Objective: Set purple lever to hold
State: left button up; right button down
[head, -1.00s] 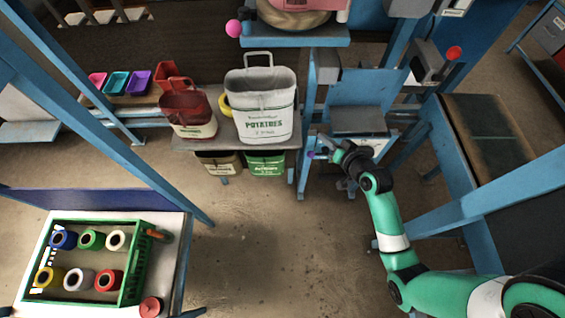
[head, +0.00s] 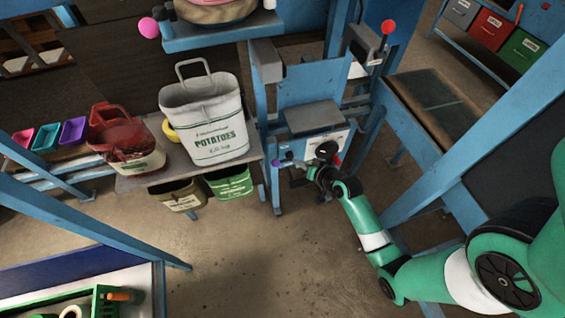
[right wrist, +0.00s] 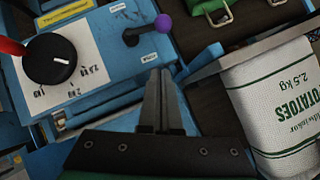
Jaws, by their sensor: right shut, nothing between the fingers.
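The purple lever (right wrist: 163,24) shows in the right wrist view as a purple ball on a short dark arm. It stands on a blue panel, with small white labels beside it, too small to read surely. In the head view its purple ball (head: 277,163) is just left of my right gripper (head: 312,172). In the right wrist view my right gripper (right wrist: 160,75) is shut and empty, its fingertips below the lever and apart from it. My left gripper is in neither view.
A black dial (right wrist: 50,58) with a red handle sits on a white plate left of the lever. A white potato sack (head: 205,118) and a red sack (head: 125,140) stand on a bench to the left. A blue frame post (head: 440,200) stands to the right.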

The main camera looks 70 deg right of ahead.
jog(key=b, duration=0.4)
send_over(283, 161)
jog(key=s+a, duration=0.2)
jog(key=s, duration=0.1)
notch_tip(283, 161, down, 4)
jog(key=f, duration=0.1)
jog(key=shift+w+f+b, duration=0.65)
jog(key=shift+w+f, duration=0.2)
jog(key=shift+w+a+f, duration=0.2)
jog(key=shift+w+f, duration=0.05)
jog(key=shift+f, duration=0.15)
